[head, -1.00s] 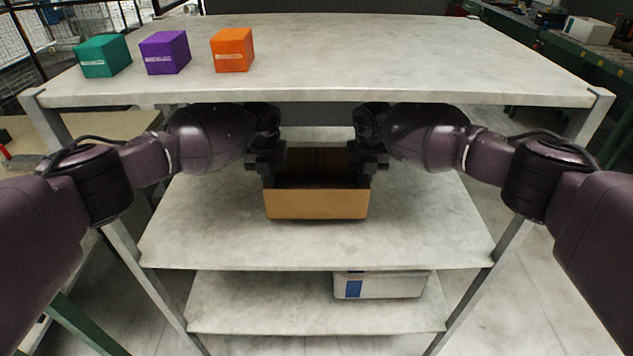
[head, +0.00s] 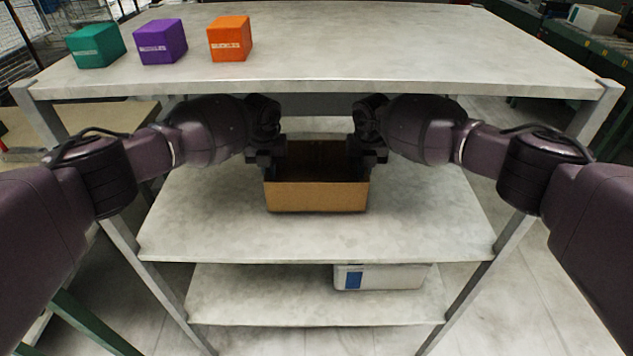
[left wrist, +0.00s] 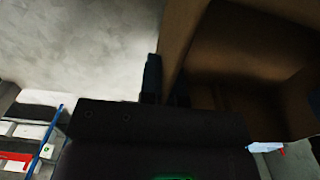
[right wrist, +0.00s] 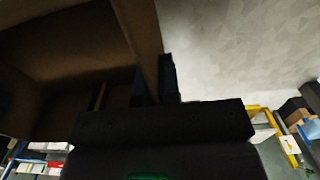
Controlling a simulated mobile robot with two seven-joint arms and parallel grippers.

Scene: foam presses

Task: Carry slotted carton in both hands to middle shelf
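The slotted carton (head: 316,197) is an open brown box at the middle shelf (head: 220,235), under the top board. I cannot tell whether its base touches the shelf. My left gripper (head: 268,165) is at the carton's left wall and my right gripper (head: 368,162) at its right wall. In the left wrist view the fingers (left wrist: 165,85) straddle the carton wall (left wrist: 183,45). In the right wrist view the fingers (right wrist: 155,85) straddle the other wall (right wrist: 140,40). Both look shut on the walls; the fingertips are partly dark.
A white bin (head: 385,277) stands on the bottom shelf (head: 270,300). The middle shelf is bare around the carton.

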